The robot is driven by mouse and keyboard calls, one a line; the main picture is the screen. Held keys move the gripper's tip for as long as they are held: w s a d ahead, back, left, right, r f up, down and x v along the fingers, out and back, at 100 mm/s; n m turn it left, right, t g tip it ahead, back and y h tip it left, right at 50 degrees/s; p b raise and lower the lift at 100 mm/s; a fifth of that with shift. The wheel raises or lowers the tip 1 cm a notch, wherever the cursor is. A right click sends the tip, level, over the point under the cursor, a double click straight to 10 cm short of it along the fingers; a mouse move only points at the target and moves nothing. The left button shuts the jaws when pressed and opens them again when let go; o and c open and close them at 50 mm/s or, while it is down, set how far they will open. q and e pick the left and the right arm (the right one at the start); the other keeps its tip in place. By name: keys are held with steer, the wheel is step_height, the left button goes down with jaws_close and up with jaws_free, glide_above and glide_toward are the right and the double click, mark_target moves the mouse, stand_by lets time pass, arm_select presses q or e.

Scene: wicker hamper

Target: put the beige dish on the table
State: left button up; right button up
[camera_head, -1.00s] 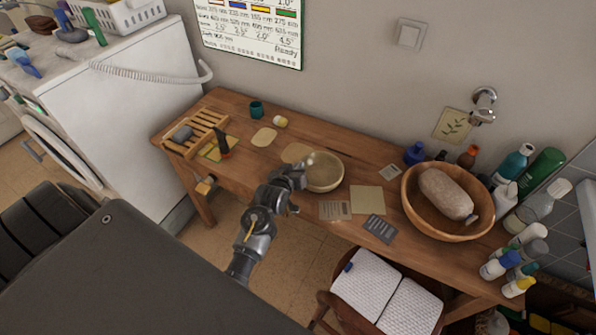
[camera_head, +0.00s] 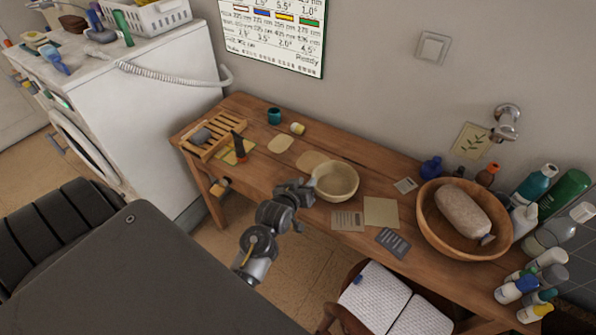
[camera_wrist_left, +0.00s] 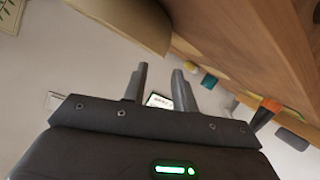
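The beige dish (camera_head: 337,183) is a round, deep bowl standing upright on the wooden table (camera_head: 262,178), near its front edge. It looks empty. My left gripper (camera_head: 306,186) is just left of the dish, at the table's front edge, with a small gap seeming to part them. In the left wrist view, the two fingers of the left gripper (camera_wrist_left: 159,70) stand apart with nothing between them. Part of the dish (camera_wrist_left: 128,18) shows above the fingers, clear of them. My right gripper is not in view.
A large wooden bowl (camera_head: 432,221) with a loaf-like object stands right of the dish, with several bottles beyond. Flat cards (camera_head: 381,211) lie between. A slatted rack (camera_head: 197,151) and teal cup (camera_head: 274,116) stand at left. A padded chair (camera_head: 376,298) is in front.

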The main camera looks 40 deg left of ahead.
arm_select(q)
steer(key=v, duration=0.6)
steer(key=shift+s, duration=0.2)
steer(key=shift+r, duration=0.1)
